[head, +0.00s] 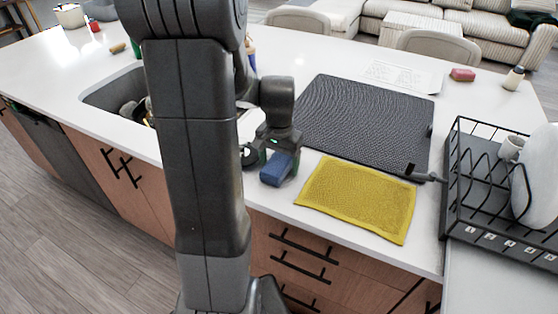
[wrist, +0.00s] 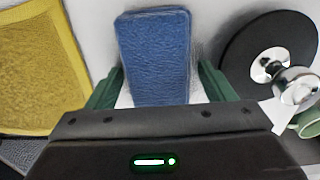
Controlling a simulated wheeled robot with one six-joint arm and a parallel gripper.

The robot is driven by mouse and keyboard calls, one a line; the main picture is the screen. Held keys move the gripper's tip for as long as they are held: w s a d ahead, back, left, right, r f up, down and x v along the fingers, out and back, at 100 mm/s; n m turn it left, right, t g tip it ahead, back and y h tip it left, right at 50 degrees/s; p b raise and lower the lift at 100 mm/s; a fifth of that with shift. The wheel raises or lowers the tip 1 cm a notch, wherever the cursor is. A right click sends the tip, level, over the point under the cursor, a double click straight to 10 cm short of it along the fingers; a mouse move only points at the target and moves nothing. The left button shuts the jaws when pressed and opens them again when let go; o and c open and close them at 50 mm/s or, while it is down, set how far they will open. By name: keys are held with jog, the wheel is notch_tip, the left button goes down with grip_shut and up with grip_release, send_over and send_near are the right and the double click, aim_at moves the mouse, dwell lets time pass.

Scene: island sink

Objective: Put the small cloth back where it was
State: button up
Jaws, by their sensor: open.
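A blue, textured, block-shaped piece (head: 280,168), perhaps the folded small cloth, is at the front edge of the white counter. It also shows in the wrist view (wrist: 157,60). My gripper (wrist: 158,85) is open, with one green finger on each side of the blue piece. I cannot tell whether the fingers touch it. A larger yellow cloth (head: 358,198) lies flat to the right of my gripper, and its edge shows at the left of the wrist view (wrist: 40,70).
A dark mat (head: 365,115) lies behind the yellow cloth. A black dish rack (head: 480,190) with a plate and cup stands right. A round black disc with a metal knob (wrist: 248,60) and a green cup (wrist: 308,122) are right of my gripper. The sink (head: 110,92) is left.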

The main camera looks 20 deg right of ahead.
aim_at(279, 159)
notch_tip(279, 159, up, 12)
jog(key=shift+r, duration=0.15)
dwell(0.4)
dwell(1.3)
